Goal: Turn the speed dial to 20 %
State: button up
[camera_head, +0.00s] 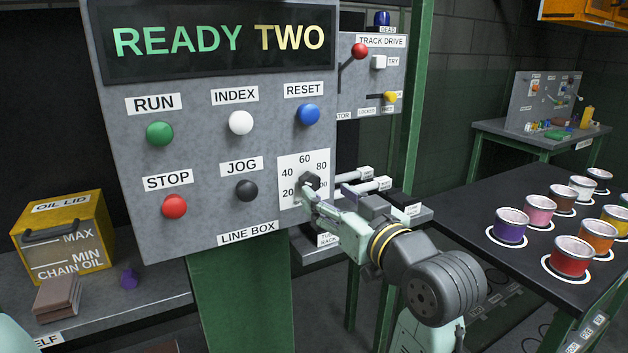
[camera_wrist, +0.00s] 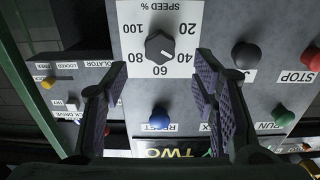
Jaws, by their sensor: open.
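The speed dial (camera_head: 311,182) is a dark knob on a white scale plate (camera_head: 291,168) at the lower right of the grey line box. It also shows in the wrist view (camera_wrist: 160,46), upside down, with the labels 20, 40, 60, 80 and 100 around it. My gripper (camera_head: 309,194) is in front of the plate, close to the dial. In the wrist view my gripper (camera_wrist: 155,80) is open, its two fingers wide apart. The knob shows between and beyond the fingertips, and nothing is held.
A black JOG button (camera_head: 247,190) is left of the dial, and a blue RESET button (camera_head: 308,114) is above it. A dark table (camera_head: 470,205) with several coloured pots stands at the right.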

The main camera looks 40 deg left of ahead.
aim_at(312, 184)
jog(key=p+x, duration=0.1)
jog(key=x, duration=0.5)
jog(key=shift+a, duration=0.2)
jog(key=c, duration=1.2)
jog(key=shift+o, duration=0.2)
